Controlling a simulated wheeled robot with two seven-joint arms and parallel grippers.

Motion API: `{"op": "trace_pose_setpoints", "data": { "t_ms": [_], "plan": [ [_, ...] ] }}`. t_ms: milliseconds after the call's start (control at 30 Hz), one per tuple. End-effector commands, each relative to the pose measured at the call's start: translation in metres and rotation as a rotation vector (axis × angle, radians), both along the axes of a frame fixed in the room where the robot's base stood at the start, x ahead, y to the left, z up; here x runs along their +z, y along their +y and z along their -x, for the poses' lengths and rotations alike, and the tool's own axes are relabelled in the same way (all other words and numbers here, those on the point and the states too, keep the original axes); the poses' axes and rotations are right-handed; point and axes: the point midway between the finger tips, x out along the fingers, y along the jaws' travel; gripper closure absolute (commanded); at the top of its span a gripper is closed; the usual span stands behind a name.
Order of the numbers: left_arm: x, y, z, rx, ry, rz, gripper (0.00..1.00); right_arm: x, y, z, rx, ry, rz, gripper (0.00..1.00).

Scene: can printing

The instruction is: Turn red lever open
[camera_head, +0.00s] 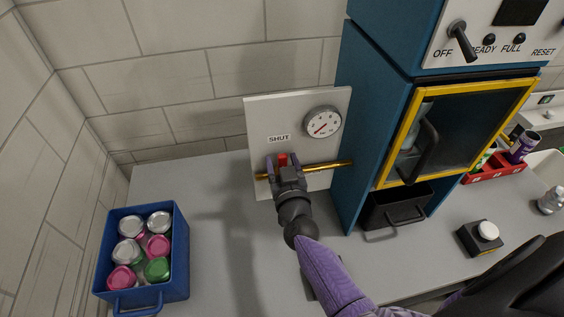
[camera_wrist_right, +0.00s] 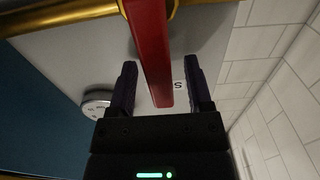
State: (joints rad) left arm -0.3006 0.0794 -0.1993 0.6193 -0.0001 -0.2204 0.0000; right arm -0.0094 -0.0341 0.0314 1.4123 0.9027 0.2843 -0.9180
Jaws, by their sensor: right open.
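The red lever (camera_head: 283,159) sits on a brass pipe (camera_head: 326,167) in front of a pale panel (camera_head: 262,118) marked SHUT. In the head view most of the lever is hidden behind my right gripper (camera_head: 283,161). In the right wrist view the red lever (camera_wrist_right: 150,50) runs from the brass pipe (camera_wrist_right: 70,15) down between the fingers of my right gripper (camera_wrist_right: 160,85). The fingers are open, one on each side of the lever, with gaps visible. My left gripper is not in view.
A round gauge (camera_head: 322,122) is on the panel. A blue machine (camera_head: 372,110) with a yellow-framed door (camera_head: 455,130) stands close on the right. A blue crate of cans (camera_head: 180,235) is at the left. Grey counter (camera_head: 215,215) lies clear between crate and arm.

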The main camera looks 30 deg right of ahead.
Motion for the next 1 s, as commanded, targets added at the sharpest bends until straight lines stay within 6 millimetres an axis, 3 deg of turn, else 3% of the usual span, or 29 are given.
{"op": "trace_pose_setpoints", "data": {
  "t_ms": [233, 500, 567, 1000],
  "plan": [
    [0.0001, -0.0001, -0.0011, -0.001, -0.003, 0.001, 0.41, 0.0004, -0.0003, -0.0013, 0.000, 0.000, 0.000, 0.35],
    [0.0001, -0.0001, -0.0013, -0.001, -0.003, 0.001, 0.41, 0.0003, -0.0002, -0.0011, 0.000, 0.000, 0.000, 0.90],
    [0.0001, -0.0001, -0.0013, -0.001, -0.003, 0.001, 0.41, 0.0003, -0.0002, -0.0010, 0.000, 0.000, -0.001, 1.00],
    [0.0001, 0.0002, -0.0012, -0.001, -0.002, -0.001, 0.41, 0.0002, -0.0001, -0.0009, 0.000, 0.000, -0.001, 1.00]
  ]
}}
